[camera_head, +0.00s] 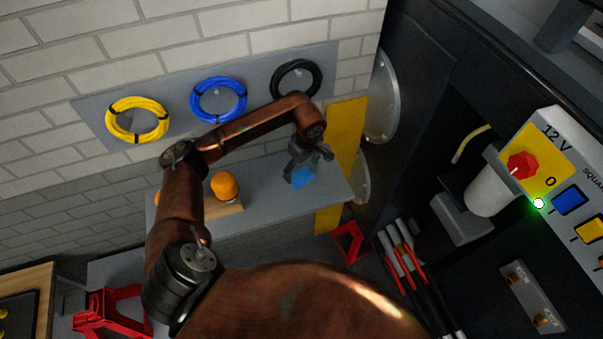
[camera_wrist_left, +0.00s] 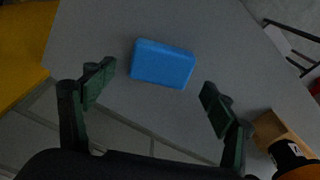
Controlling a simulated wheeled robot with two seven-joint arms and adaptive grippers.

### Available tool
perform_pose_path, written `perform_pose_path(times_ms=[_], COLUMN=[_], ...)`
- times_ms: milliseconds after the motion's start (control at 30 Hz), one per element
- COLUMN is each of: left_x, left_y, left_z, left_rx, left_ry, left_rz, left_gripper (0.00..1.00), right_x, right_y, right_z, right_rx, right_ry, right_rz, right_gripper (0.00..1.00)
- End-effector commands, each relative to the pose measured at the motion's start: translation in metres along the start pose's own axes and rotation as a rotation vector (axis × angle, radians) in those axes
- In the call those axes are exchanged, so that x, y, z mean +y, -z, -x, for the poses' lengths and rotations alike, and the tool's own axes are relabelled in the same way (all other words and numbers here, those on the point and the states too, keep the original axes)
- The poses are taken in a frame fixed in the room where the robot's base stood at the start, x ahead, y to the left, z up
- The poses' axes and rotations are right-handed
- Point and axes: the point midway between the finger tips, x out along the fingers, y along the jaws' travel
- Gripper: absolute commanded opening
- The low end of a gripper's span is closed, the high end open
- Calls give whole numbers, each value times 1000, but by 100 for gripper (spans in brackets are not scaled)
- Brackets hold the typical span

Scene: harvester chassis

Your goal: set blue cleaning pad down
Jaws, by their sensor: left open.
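The blue cleaning pad (camera_head: 302,177) lies on the grey shelf (camera_head: 275,200) below the wall hooks, near its right end. It also shows in the left wrist view (camera_wrist_left: 163,64) as a blue block lying flat on the grey surface. My left gripper (camera_head: 307,163) is over the pad and partly covers it in the head view. In the left wrist view its two fingers (camera_wrist_left: 158,92) are spread wide, with clear gaps between them and the pad. The gripper is open and empty. My right gripper is not in view.
An orange object (camera_head: 224,186) stands on a wooden block (camera_head: 228,208) left of the pad. Yellow (camera_head: 137,119), blue (camera_head: 218,99) and black (camera_head: 296,79) coils hang on the wall. The dark chassis with a control panel (camera_head: 560,165) is at the right.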

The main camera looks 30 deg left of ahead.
Motion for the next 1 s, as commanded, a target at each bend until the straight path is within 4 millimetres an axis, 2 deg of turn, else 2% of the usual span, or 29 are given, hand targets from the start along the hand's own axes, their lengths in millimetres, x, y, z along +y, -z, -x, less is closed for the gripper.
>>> perform_pose_path(times_ms=[100, 300, 1000], left_x=[1, 0, 0], left_y=[1, 0, 0], left_z=[19, 42, 46], left_rx=[3, 1, 0], left_ry=[-2, -1, 1], left_rz=[0, 1, 0], left_gripper=[78, 78, 78], right_x=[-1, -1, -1], right_y=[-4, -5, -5], right_z=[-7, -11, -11], right_rx=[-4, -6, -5], right_ry=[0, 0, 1], right_rz=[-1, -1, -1], right_gripper=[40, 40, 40])
